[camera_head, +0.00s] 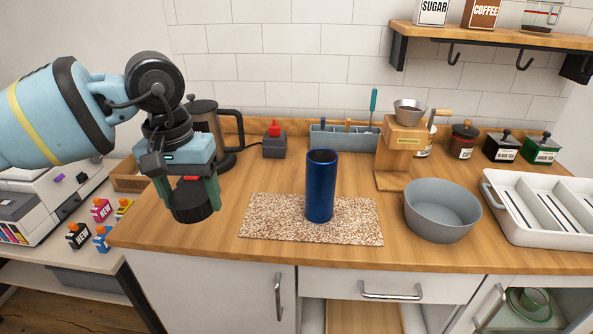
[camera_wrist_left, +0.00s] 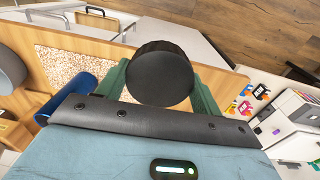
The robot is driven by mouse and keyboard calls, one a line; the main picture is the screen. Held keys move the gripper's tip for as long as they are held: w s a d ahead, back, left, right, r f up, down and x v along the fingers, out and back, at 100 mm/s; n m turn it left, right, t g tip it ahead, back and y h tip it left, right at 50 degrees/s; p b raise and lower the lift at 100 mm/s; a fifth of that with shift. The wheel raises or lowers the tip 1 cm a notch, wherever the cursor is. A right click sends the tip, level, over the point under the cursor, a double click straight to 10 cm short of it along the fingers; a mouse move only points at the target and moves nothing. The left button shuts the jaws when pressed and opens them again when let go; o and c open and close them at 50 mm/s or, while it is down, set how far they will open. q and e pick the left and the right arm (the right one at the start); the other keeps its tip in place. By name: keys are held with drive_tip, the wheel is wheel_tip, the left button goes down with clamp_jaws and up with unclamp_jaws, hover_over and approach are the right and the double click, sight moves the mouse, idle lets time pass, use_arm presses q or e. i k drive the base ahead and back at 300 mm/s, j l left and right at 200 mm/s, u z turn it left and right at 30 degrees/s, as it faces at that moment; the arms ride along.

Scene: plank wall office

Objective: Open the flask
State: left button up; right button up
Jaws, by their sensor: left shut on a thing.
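The blue flask (camera_head: 319,190) stands upright on a speckled mat (camera_head: 265,217) in the head view, its round mouth uncovered. My left gripper (camera_head: 190,194) is shut on a round black lid (camera_head: 194,208), held to the left of the flask and apart from it, above the left part of the counter. In the left wrist view the lid (camera_wrist_left: 160,76) sits between the green fingers of the gripper (camera_wrist_left: 160,88). Part of the flask (camera_wrist_left: 75,95) shows there at the left, partly hidden by the gripper body. My right gripper is not in view.
A grey bowl (camera_head: 441,212) and a white cutlery tray (camera_head: 540,226) stand to the right. The counter front between lid and mat is clear.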

sight(321, 162)
drive_tip(key=i+j, duration=0.15)
drive_tip(key=i, duration=0.7)
drive_tip(key=i+z, duration=0.2)
drive_tip(key=z, duration=1.05)
drive_tip(key=j, duration=0.1)
